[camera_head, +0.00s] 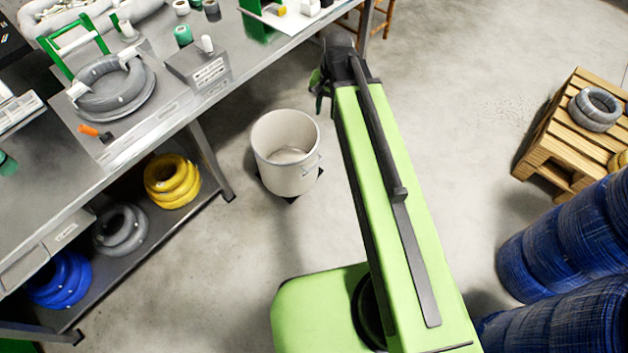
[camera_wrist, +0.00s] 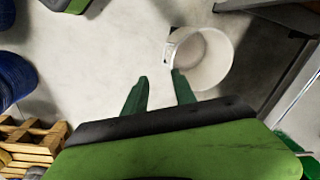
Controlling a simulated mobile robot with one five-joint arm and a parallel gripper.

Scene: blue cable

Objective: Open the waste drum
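The waste drum (camera_head: 286,160) is a white, round, bucket-like bin on the floor beside the workbench. Its top is uncovered, and its pale inside looks empty. A small handle or latch shows on its right side. In the wrist view the drum (camera_wrist: 204,62) is right of centre, beyond the fingers. My gripper (camera_head: 319,90) is above and just right of the drum in the head view. Its two green fingers (camera_wrist: 159,82) are apart with nothing between them. The right finger overlaps the drum's edge in the wrist view; I cannot tell the gap in depth.
A grey workbench (camera_head: 140,125) at the left holds a coil on a green stand and tools. Yellow (camera_head: 172,180), grey and blue coils lie on its lower shelf. A wooden pallet (camera_head: 545,150) and blue cable drums (camera_head: 570,240) stand at the right. Floor between is clear.

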